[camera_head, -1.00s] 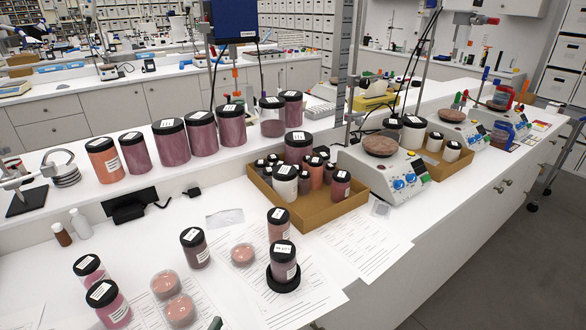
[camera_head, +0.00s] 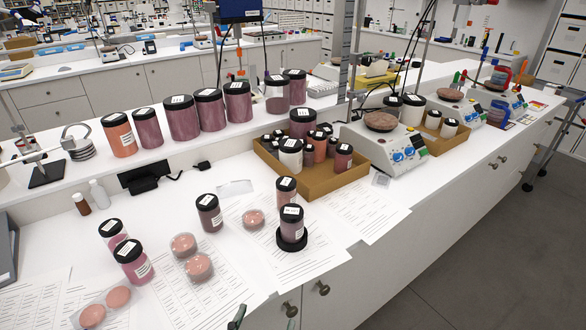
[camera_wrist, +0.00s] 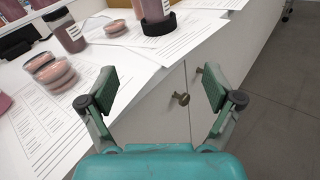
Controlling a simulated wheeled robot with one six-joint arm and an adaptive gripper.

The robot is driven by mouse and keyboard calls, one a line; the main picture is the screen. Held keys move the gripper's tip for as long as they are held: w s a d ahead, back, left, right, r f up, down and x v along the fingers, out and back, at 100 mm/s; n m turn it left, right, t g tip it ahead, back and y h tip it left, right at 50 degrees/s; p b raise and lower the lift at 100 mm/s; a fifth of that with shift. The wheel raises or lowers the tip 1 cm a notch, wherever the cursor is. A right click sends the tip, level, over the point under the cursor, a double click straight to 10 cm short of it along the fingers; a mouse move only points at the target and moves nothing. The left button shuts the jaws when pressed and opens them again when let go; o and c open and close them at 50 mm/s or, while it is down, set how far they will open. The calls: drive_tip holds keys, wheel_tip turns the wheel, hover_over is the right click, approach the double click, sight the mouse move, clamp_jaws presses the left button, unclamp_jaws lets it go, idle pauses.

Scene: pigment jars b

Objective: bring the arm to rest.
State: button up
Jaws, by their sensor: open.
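My gripper (camera_wrist: 158,88) is open and empty in the wrist view, its two green fingers spread in front of the bench's front edge and a cabinet knob. In the head view only a small green part of my gripper shows at the bottom edge; the rest is out of frame. No jar is between the fingers. A pigment jar (camera_head: 291,224) stands upright on a black round base, and it also shows at the top of the wrist view (camera_wrist: 154,10). Another pigment jar (camera_head: 209,213) stands upright to its left.
Pink dishes (camera_head: 198,266) and paper sheets (camera_head: 225,295) lie on the white bench. A cardboard tray (camera_head: 318,188) of small jars stands behind, beside a hotplate (camera_head: 392,150). Larger jars (camera_head: 182,118) line the raised shelf. Open floor (camera_head: 450,270) lies to the right of the bench.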

drive_tip(key=s+d+f+m+g+y, duration=0.25)
drive_tip(key=s+d+f+m, duration=0.25)
drive_tip(key=d+f, duration=0.3)
drive_tip(key=s+d+f+m+g+y, duration=0.1)
drive_tip(key=s+d+f+m+y, duration=0.2)
drive_tip(key=s+d+f+m, duration=0.35)
drive_tip(key=s+d+r+m+h, duration=0.1)
drive_tip(key=s+d+r+m, duration=0.3)
drive_tip(key=s+m, duration=0.5)
drive_tip(key=s+d+r+m+t, duration=0.1)
drive_tip(key=s+d+r+m, duration=0.3)
drive_tip(key=s+m, duration=0.5)
drive_tip(key=shift+d+m+h, duration=0.35)
drive_tip(key=shift+d+m, duration=0.3)
drive_tip(key=shift+m, duration=0.4)
